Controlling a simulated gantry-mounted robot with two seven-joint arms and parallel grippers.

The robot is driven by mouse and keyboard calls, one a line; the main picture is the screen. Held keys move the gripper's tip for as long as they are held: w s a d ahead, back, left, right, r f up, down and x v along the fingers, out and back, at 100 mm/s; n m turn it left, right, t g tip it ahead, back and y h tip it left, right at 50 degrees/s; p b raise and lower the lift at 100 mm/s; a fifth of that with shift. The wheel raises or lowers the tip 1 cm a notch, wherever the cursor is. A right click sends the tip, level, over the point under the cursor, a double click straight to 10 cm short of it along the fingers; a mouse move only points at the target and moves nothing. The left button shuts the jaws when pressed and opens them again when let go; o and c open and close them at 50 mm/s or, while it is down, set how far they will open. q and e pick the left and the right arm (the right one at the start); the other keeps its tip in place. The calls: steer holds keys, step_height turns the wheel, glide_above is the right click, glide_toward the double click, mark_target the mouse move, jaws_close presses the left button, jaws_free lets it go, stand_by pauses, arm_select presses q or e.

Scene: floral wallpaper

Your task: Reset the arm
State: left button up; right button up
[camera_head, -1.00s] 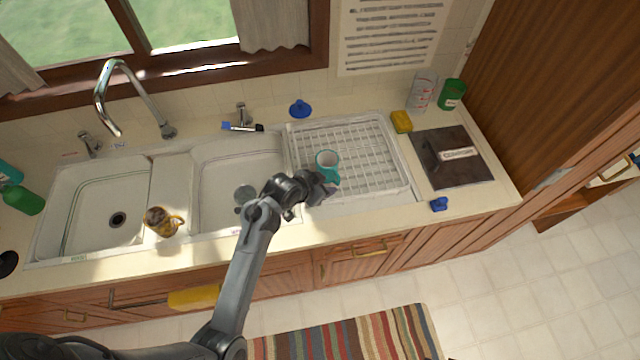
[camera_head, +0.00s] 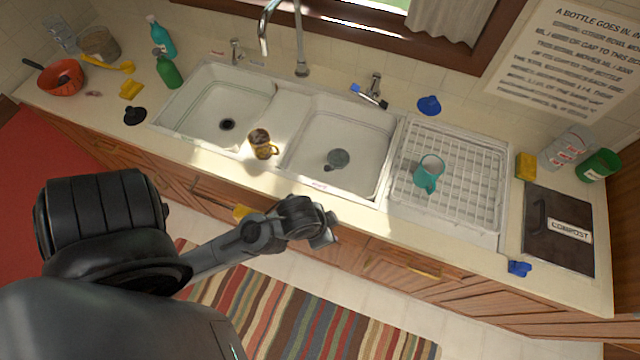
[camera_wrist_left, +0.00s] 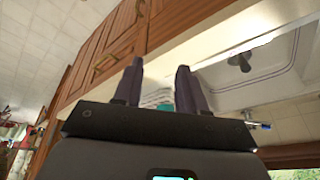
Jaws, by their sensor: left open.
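My left gripper (camera_head: 326,238) is over the front of the counter, below the right sink basin in the head view. In the left wrist view its two fingers (camera_wrist_left: 160,80) stand apart with nothing gripped. The teal mug (camera_head: 428,174) sits on the white dish rack (camera_head: 468,160), clear of the gripper. A small teal patch shows beyond the fingers in the wrist view, too hidden to identify. My right gripper is not in view.
A brown and yellow mug (camera_head: 261,144) stands between the basins. The faucet (camera_head: 299,40) rises behind them. Wooden cabinet fronts (camera_head: 380,262) lie below the counter edge. A compost lid (camera_head: 560,228) is at the right, and a striped rug (camera_head: 310,315) lies on the floor.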

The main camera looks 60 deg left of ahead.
arm_select(q)
steer(key=shift+s+d+r, duration=0.15)
steer(key=shift+s, duration=0.45)
steer(key=shift+s+d+r, duration=0.15)
steer(key=shift+s, duration=0.4)
steer(key=shift+r, duration=0.15)
step_height(320, 180, up, 14)
steer(key=p, duration=1.4)
steer(key=shift+r+p, duration=0.15)
steer(key=shift+p, duration=0.15)
stand_by(0.6)
